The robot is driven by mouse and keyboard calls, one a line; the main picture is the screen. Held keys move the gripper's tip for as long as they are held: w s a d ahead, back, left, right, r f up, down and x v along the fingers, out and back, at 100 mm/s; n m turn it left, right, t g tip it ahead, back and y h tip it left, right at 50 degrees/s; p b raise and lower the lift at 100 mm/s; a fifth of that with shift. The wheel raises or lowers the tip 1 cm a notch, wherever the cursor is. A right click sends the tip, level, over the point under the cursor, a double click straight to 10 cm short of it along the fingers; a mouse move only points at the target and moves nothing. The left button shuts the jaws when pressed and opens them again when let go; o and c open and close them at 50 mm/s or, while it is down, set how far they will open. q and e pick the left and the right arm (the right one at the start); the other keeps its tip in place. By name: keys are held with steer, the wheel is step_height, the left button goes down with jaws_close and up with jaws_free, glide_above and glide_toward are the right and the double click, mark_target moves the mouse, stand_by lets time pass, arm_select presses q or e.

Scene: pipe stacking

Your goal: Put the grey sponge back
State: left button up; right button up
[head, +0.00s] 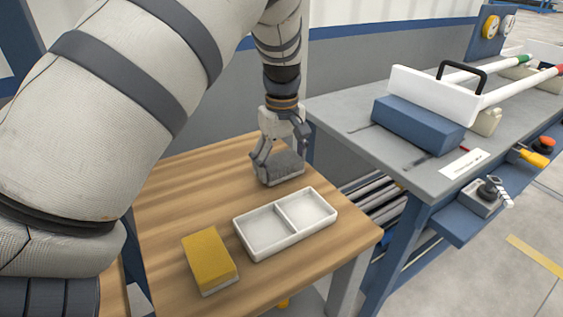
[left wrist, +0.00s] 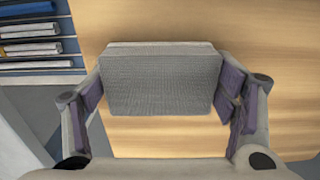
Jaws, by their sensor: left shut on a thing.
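The grey sponge (head: 283,168) is between the fingers of my left gripper (head: 279,160), at the far side of the wooden table. My left gripper is shut on it. In the left wrist view the grey sponge (left wrist: 160,82) fills the middle, with a finger of the left gripper (left wrist: 160,105) against each short side. I cannot tell whether the sponge touches the table top. A white tray (head: 240,243) with two empty compartments lies just in front of the sponge. My right gripper is not in view.
A yellow sponge (head: 209,259) lies on the wooden table (head: 172,196), left of the tray. A grey workbench (head: 345,128) stands to the right, with a blue block (head: 418,124), a white panel with a black handle (head: 432,92) and pipes on it. The table's left part is clear.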

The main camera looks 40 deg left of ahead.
mark_target(282, 160)
arm_select(q)
steer(key=shift+f, duration=0.15)
steer(key=o, duration=1.2)
step_height(282, 160, up, 12)
